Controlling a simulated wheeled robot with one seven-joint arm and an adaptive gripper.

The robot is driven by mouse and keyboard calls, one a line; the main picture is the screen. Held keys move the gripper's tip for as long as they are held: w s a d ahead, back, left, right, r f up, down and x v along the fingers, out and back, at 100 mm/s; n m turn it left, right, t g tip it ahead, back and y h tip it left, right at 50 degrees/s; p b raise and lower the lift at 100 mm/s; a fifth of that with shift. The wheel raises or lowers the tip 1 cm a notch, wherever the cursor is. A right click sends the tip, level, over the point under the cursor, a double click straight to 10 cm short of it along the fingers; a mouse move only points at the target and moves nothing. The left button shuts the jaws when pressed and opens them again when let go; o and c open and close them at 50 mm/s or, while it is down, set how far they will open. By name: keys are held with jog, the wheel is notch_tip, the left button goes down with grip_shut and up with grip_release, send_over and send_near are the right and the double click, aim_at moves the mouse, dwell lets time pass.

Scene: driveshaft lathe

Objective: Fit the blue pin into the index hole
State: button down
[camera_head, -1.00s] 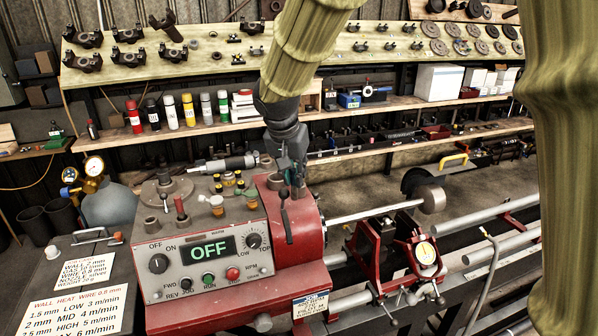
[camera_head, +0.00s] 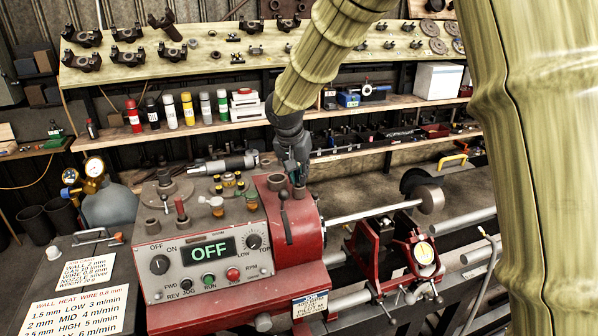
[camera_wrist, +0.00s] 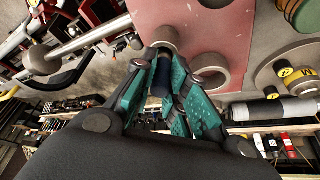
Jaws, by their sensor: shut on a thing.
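My gripper (camera_wrist: 160,82) has teal finger pads and is shut on a dark blue pin (camera_wrist: 162,74) in the wrist view. The pin's far end points at a grey round boss (camera_wrist: 163,37) on the red headstock top; whether its tip is inside a hole is hidden. A second grey ring with an open bore (camera_wrist: 209,68) sits close beside the fingers. In the head view my gripper (camera_head: 298,182) is over the right part of the red headstock (camera_head: 300,240), and the pin is too small to make out clearly.
A lever (camera_head: 285,215) stands at the headstock front, near my gripper. The control panel (camera_head: 208,262) reads OFF. A shaft (camera_head: 375,212) runs right from the headstock. Bottles (camera_head: 170,112) and parts fill the shelves behind.

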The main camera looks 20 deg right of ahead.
jog(key=c, duration=1.4)
grip_release()
jog(key=shift+d+r, duration=0.1)
jog(key=shift+r, duration=0.15)
jog(key=shift+f, duration=0.1)
jog(key=b+v, duration=0.6)
jog(key=v, duration=0.6)
